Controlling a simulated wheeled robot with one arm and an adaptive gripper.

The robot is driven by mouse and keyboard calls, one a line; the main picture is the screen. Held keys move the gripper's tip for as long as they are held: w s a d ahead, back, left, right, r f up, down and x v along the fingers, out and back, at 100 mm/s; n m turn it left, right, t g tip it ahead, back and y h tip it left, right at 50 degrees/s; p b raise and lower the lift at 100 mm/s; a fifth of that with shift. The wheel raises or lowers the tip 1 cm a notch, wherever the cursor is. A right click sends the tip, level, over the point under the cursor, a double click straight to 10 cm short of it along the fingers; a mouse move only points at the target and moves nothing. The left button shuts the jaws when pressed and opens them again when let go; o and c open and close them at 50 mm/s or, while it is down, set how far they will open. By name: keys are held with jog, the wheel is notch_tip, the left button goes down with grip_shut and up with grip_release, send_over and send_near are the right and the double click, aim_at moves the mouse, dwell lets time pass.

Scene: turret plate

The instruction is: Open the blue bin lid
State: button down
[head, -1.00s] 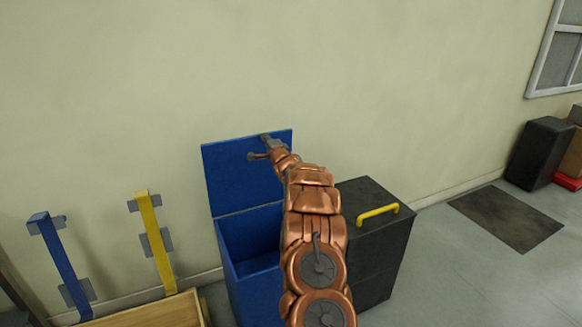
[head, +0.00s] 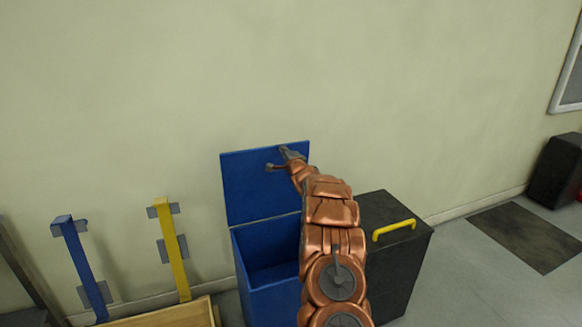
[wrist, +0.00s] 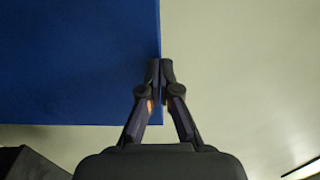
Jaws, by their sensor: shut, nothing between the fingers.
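The blue bin (head: 270,270) stands against the wall, and its inside shows from above. Its blue lid (head: 255,185) is raised upright behind the opening, close to the wall. The lid also fills the upper left of the wrist view (wrist: 75,65). My gripper (head: 288,152) is at the lid's upper right corner in the head view. In the wrist view my gripper (wrist: 161,72) is shut with its fingertips together at the lid's edge. Nothing shows between the fingers. Whether they touch the lid I cannot tell. My arm hides the bin's right side.
A black bin (head: 400,250) with a yellow handle (head: 394,230) stands right of the blue bin. A wooden box (head: 165,315) with blue (head: 83,270) and yellow (head: 172,250) uprights is at left. A dark mat (head: 525,236) lies on open floor at right.

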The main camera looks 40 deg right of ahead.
jog(key=b+v, duration=0.2)
jog(key=v, duration=1.1)
jog(key=shift+s+a+f, duration=0.1)
jog(key=shift+a, duration=0.05)
